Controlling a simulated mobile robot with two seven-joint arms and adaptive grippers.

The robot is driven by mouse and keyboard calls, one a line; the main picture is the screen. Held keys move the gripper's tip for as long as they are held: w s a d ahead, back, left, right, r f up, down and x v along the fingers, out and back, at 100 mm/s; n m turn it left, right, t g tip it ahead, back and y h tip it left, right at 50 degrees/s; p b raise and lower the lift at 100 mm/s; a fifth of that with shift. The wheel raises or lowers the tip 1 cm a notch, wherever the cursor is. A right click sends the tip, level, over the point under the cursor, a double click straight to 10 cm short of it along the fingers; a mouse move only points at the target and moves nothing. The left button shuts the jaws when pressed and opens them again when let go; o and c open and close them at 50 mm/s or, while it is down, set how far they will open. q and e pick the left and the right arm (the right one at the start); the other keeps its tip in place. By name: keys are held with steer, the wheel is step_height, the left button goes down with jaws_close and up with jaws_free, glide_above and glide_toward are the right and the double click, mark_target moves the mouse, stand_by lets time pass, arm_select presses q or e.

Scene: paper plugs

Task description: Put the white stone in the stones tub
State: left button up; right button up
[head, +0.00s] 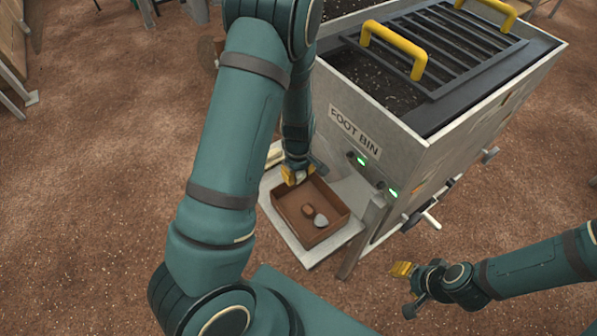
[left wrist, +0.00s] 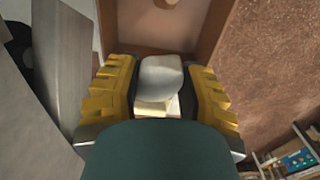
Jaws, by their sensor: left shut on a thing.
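My left gripper (head: 297,176) is at the back left rim of the brown open tub (head: 340,226). In the left wrist view my left gripper (left wrist: 163,95) is shut on the white stone (left wrist: 161,76), which sits between the yellow fingers. A brown stone (head: 307,210) and a grey-white stone (head: 321,220) lie on the tub's floor. The tub's wall (left wrist: 208,35) also shows beyond the fingers in the wrist view. My right gripper (head: 406,288) is empty with its fingers apart, right of the tub.
The tub stands on a pale shelf (head: 312,257) beside the large metal foot bin (head: 372,140). The bin has a dark grate (head: 455,50) with yellow handles on top. Its post (head: 361,240) stands just right of the tub. Brown ground (head: 90,200) lies open at left.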

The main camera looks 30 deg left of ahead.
arm_select(q)
step_height(320, 180, down, 2)
steer(key=shift+f+b, duration=0.1)
steer(key=shift+b, duration=0.6)
steer(key=shift+f+b, duration=0.7)
steer(key=shift+b, duration=0.05)
steer(key=b, duration=0.4)
glide_above(299, 200)
step_height(299, 200, down, 6)
steer(key=shift+a+r, duration=0.1)
steer(key=shift+f+b, duration=0.35)
steer(key=shift+f, duration=0.9)
steer(key=o, duration=1.2)
